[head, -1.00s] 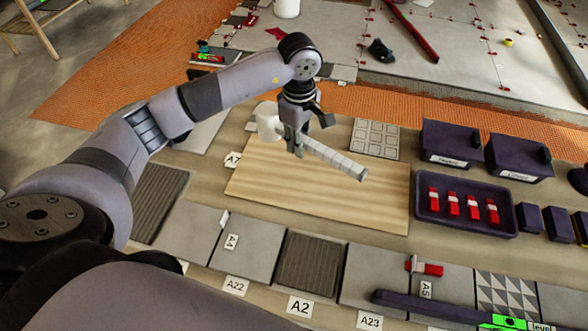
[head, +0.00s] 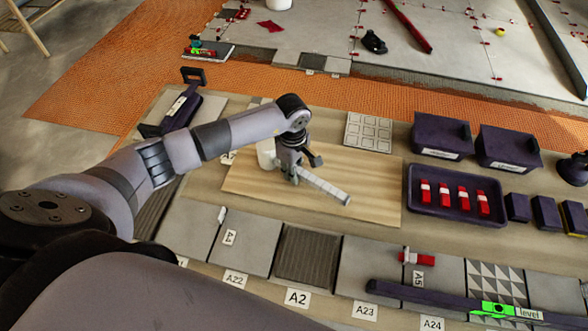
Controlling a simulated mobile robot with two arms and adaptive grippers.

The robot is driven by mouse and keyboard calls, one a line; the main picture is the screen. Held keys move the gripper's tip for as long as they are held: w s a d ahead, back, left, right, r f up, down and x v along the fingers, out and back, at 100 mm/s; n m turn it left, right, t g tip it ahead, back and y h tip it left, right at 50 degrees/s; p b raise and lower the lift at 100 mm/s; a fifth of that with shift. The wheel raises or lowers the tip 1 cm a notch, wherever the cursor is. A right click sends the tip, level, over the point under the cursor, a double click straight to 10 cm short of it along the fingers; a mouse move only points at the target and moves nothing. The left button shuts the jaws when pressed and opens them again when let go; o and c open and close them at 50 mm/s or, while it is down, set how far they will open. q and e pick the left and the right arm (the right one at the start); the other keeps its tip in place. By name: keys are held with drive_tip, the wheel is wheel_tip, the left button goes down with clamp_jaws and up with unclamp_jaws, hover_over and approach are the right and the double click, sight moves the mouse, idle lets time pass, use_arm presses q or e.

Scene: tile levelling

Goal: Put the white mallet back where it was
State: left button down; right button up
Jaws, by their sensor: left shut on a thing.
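The white mallet (head: 325,186) has a pale head (head: 266,152) and a light handle with bands. My left gripper (head: 293,175) is shut on the mallet's handle near the head. The mallet is at the wooden board (head: 370,205), its handle pointing toward the lower right. I cannot tell whether it touches the board. Part of the head is hidden behind the gripper and arm. My right gripper is not in view.
A dark tray (head: 412,205) with several red and white pieces lies right of the board. Two dark bins (head: 441,138) (head: 508,150) stand behind it. Tiles and a long level (head: 440,299) lie in front.

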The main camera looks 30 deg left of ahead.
use_arm(q)
drive_tip(key=c, duration=1.5)
unclamp_jaws()
drive_tip(key=shift+o, duration=0.2)
drive_tip(key=shift+r, duration=0.2)
wheel_tip(320, 180, up, 12)
drive_tip(key=b, duration=0.2)
drive_tip(key=shift+a+f, duration=0.15)
